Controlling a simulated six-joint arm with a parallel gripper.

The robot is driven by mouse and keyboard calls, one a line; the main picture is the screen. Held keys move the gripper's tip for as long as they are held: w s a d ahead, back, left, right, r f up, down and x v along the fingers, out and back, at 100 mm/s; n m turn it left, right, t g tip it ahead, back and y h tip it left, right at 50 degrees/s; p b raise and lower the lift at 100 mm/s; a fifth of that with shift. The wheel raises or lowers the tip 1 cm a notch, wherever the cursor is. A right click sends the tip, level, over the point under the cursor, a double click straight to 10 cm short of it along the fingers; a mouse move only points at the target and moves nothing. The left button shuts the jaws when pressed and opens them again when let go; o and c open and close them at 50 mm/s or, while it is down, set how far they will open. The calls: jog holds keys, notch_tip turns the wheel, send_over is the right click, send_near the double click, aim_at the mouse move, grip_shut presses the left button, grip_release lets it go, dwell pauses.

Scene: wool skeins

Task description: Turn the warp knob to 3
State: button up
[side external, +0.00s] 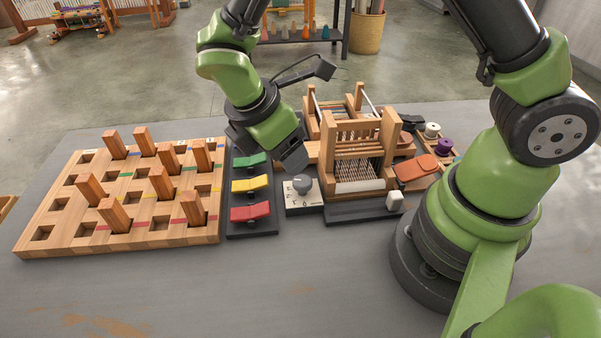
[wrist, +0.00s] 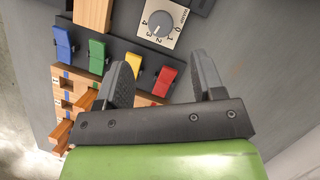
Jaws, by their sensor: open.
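The warp knob (side external: 302,184) is a round grey knob on a small white plate beside the loom. In the wrist view the knob (wrist: 160,24) shows with digits 0 to 4 around it; a small light mark on it seems to face the lower left, but the exact digit is unclear. My gripper (side external: 293,160) is just above and a little left of the knob in the side view. In the wrist view my gripper (wrist: 162,62) has its two dark fingers spread, nothing between them, with the knob beyond the fingertips.
Green, yellow and red pedals (side external: 250,212) stand left of the knob; a blue pedal (wrist: 62,41) shows in the wrist view. A wooden peg board (side external: 150,238) lies further left. The wooden loom (side external: 357,150) stands close on the right. The table's front is clear.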

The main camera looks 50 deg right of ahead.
aim_at(302, 180)
jog(key=x, duration=0.9)
jog(key=c, duration=0.9)
jog(key=m+g, duration=0.1)
jog(key=m, duration=0.2)
jog(key=shift+y, duration=0.3)
jog(key=o, duration=0.9)
